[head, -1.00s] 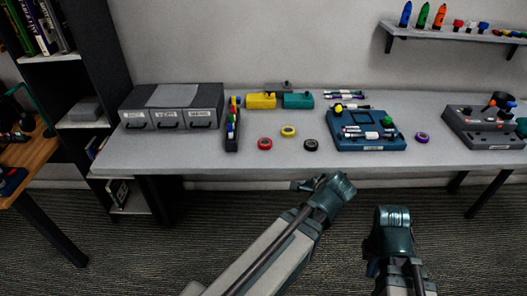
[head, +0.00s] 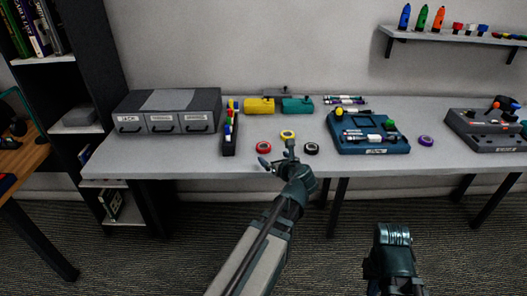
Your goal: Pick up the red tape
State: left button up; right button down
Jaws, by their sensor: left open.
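The red tape (head: 263,147) is a small ring lying flat on the grey table, left of the yellow tape (head: 288,135) and the black tape (head: 311,148). My left gripper (head: 276,160) is open and empty at the table's front edge, just in front of the red tape and a little to its right. Its fingers are spread, one toward the red tape and one toward the yellow and black tapes. My right arm (head: 392,250) shows at the lower right, below the table; its fingertips cannot be made out.
A narrow black holder (head: 230,140) with coloured pieces stands left of the red tape. A blue tray (head: 370,145) with markers lies to the right, and a purple tape (head: 426,141) beyond it. A grey drawer box (head: 167,103) stands at the left. The table's front edge (head: 200,172) is close to my left gripper.

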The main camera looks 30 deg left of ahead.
aim_at(262, 145)
pick_arm(q)
jog(key=b+x, duration=0.1)
jog(key=x, duration=0.4)
jog(key=shift+a, duration=0.1)
jog(key=shift+w+a, duration=0.15)
jog(key=shift+w, duration=0.05)
jog(key=x, duration=0.2)
jog(key=r+b+x, duration=0.1)
jog(key=x, duration=0.2)
jog(key=shift+w+a, duration=0.1)
jog(key=shift+a, duration=0.05)
jog(key=shift+r, duration=0.1)
jog(key=c, duration=1.4)
